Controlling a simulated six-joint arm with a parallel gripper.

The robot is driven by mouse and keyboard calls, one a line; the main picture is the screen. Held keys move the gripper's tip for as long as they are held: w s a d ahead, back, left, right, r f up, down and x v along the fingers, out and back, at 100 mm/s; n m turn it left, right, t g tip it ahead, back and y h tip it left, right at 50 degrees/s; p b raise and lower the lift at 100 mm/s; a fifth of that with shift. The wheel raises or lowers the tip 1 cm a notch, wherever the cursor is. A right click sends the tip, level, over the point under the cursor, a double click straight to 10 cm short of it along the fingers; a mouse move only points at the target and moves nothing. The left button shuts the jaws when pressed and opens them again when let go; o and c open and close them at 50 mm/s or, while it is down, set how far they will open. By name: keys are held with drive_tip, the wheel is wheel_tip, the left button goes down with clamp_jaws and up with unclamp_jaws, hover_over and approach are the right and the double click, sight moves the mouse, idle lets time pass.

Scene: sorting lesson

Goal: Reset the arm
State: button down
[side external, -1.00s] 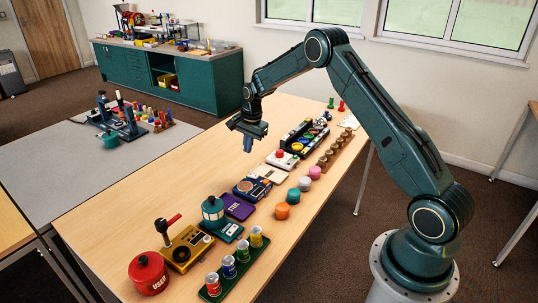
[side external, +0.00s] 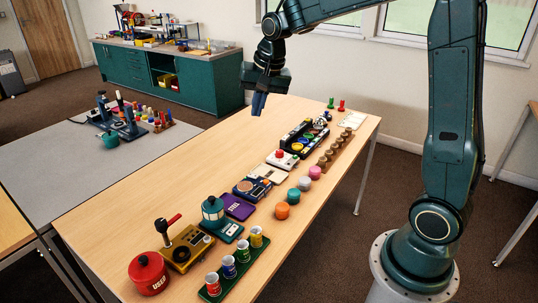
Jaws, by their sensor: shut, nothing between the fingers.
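My gripper (side external: 258,104) hangs in the air over the far left part of the wooden table (side external: 150,195), pointing down. Its fingers are together with nothing between them. It is apart from the table and from the row of objects. The upper part of my arm runs out of the top of the picture.
On the table stand a red pot (side external: 148,274), a yellow device with a lever (side external: 186,246), a green rack of cans (side external: 238,268), a teal lantern-like device (side external: 218,218), a purple box (side external: 238,207), coloured knobs (side external: 282,211) and a black button tray (side external: 300,136). The table's left side is clear.

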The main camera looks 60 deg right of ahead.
drive_tip(key=s+a+r+n, duration=0.1)
drive_tip(key=s+a+n, duration=0.1)
drive_tip(key=s, duration=0.6)
drive_tip(key=s+a+r+n+t, duration=0.1)
drive_tip(key=s+a+n, duration=0.2)
drive_tip(key=s, duration=0.6)
drive_tip(key=s+a+r+n+t, duration=0.1)
drive_tip(key=s+a+n, duration=0.2)
drive_tip(key=s, duration=0.6)
drive_tip(key=shift+n, duration=0.8)
